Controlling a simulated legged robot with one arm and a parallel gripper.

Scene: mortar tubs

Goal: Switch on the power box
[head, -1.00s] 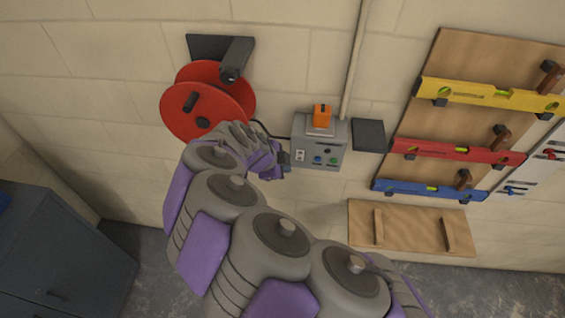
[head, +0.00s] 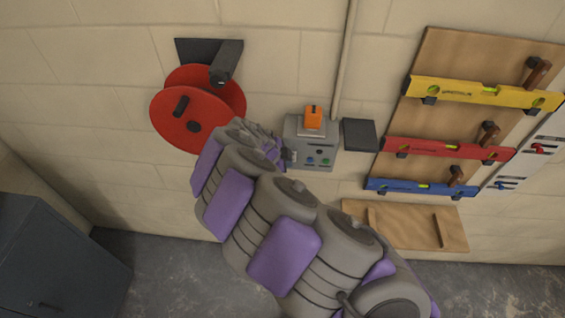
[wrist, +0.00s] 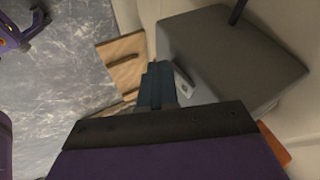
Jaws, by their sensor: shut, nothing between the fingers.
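The power box (head: 322,152) is a grey wall box with an orange lever or handle (head: 313,117) on its upper part and several small coloured buttons on its front. My gripper (head: 288,158) is at the left side of the box, partly hidden by my own wrist in the head view. In the wrist view the gripper fingers (wrist: 157,88) are together with nothing between them. They point along the grey side of the box (wrist: 225,60), close to a small white socket or switch plate (wrist: 183,80). I cannot tell whether they touch it.
A red cable reel (head: 190,115) hangs left of the box. A dark plate (head: 360,134) is on its right. A board with yellow (head: 480,93), red (head: 450,150) and blue levels (head: 420,188) hangs further right, above a wooden shelf (head: 405,228). A dark cabinet (head: 60,265) stands lower left.

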